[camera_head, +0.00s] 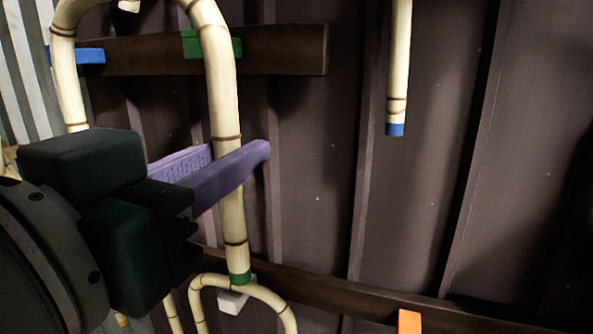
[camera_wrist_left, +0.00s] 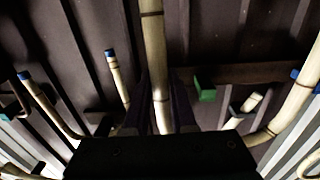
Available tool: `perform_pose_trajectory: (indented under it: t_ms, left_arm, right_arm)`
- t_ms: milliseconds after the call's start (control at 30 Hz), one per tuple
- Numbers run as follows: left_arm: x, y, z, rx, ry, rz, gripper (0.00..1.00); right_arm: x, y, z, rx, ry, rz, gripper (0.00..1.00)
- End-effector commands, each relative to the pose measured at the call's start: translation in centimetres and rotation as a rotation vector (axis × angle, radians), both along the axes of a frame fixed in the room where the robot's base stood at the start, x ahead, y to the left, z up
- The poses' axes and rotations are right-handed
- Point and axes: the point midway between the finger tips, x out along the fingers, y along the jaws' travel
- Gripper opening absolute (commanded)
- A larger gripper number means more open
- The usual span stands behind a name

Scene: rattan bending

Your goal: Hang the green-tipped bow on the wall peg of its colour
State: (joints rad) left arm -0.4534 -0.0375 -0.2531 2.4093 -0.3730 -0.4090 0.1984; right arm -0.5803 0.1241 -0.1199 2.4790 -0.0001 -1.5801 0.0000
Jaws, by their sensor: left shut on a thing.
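My left gripper (camera_head: 234,160), with purple fingers, is shut on the right leg of the green-tipped bow (camera_head: 223,95), a pale jointed cane bent into an arch. Its green tip (camera_head: 239,278) points down, below the fingers. The arch curves over to a left leg, whose lower end is hidden behind my gripper. The green wall peg (camera_head: 190,44) is a block on the upper dark rail; the held leg crosses in front of it in the head view. In the left wrist view the cane (camera_wrist_left: 154,50) runs between the fingers, left of the green block (camera_wrist_left: 204,90). My right gripper is out of view.
A blue block (camera_head: 90,56) is left of the green one on the upper rail (camera_head: 285,50). A blue-tipped cane (camera_head: 397,75) hangs at upper right. Another bow (camera_head: 262,293) hangs on the lower rail beneath the green tip. An orange block (camera_head: 409,321) is at lower right.

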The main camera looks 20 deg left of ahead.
Motion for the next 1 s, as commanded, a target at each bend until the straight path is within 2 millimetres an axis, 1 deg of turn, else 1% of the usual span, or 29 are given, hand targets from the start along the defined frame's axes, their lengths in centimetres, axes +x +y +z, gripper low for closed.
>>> perform_pose_trajectory:
  t_ms: [33, 367, 1000]
  left_arm:
    - [0.2, -0.2, -0.4, -0.003, -0.003, 0.014, 0.0]
    - [1.6, -0.3, -0.3, 0.004, -0.003, 0.032, 0.0]
    - [6.6, -0.5, -0.8, 0.003, -0.003, 0.032, 0.0]
  right_arm:
    - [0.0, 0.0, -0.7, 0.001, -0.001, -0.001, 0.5]
    - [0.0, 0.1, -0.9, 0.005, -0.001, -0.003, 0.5]
    - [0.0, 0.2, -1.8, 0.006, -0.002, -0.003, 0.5]
